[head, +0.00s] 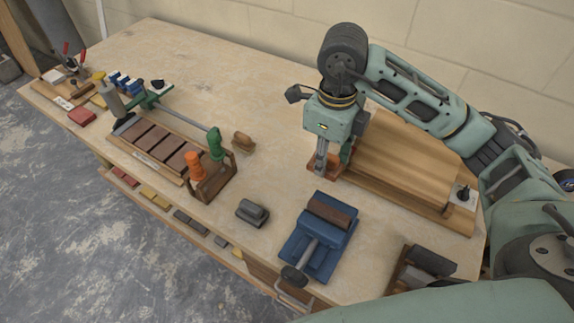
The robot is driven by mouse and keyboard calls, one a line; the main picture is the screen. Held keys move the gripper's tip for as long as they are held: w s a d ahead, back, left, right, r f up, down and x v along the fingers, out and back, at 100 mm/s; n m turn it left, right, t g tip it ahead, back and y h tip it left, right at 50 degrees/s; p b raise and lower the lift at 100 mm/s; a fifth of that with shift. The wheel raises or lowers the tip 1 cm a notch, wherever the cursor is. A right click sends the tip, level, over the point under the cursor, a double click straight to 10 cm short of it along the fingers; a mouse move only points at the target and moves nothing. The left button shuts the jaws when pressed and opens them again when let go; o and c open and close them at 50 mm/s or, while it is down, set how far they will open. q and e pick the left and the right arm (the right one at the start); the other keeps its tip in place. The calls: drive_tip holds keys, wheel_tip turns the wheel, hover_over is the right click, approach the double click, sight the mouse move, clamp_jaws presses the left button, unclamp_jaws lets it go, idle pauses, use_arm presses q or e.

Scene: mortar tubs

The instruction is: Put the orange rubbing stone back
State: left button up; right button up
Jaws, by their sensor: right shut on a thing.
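My right gripper (322,170) points down over the bench, just left of the wooden board. It is shut on an orange-red block (333,161), which looks like the orange rubbing stone; the fingers and wrist hide part of it. I cannot tell whether the block touches the bench or the board. Left of the middle, a long wooden tray (150,159) holds several brown blocks in a row. Several coloured blocks (155,197) lie along the bench's front edge. My left gripper is not in view.
A blue vise (312,262) clamps a brown piece in front of my right gripper. A dark grey block (252,212) lies left of it. A wooden rack (208,187) holds orange- and green-handled tools. A wooden board (410,165) lies right. The back middle is clear.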

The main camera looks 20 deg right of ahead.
drive_tip(key=shift+w+a+f+p, duration=0.3)
drive_tip(key=shift+w+a+f, duration=0.1)
drive_tip(key=shift+a, duration=0.15)
drive_tip(key=w+a+f+p, duration=0.1)
drive_tip(key=w+a+f, duration=0.1)
drive_tip(key=w+a+f+p, duration=0.1)
drive_tip(key=w+a+f, duration=0.1)
drive_tip(key=a, duration=0.1)
drive_tip(key=w+a+f+p, duration=0.1)
drive_tip(key=w+a+f, duration=0.1)
drive_tip(key=shift+w+a, duration=0.3)
drive_tip(key=shift+w, duration=0.05)
drive_tip(key=shift+f, duration=0.6)
wheel_tip(320, 180, down, 2)
drive_tip(key=shift+s+f+p, duration=0.1)
drive_tip(key=shift+f+p, duration=0.1)
drive_tip(key=shift+p, duration=0.5)
drive_tip(key=shift+f, duration=0.25)
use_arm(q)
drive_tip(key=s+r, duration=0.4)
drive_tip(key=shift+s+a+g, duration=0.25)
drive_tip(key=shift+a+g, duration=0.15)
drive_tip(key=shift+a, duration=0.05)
use_arm(e)
drive_tip(key=shift+f, duration=0.1)
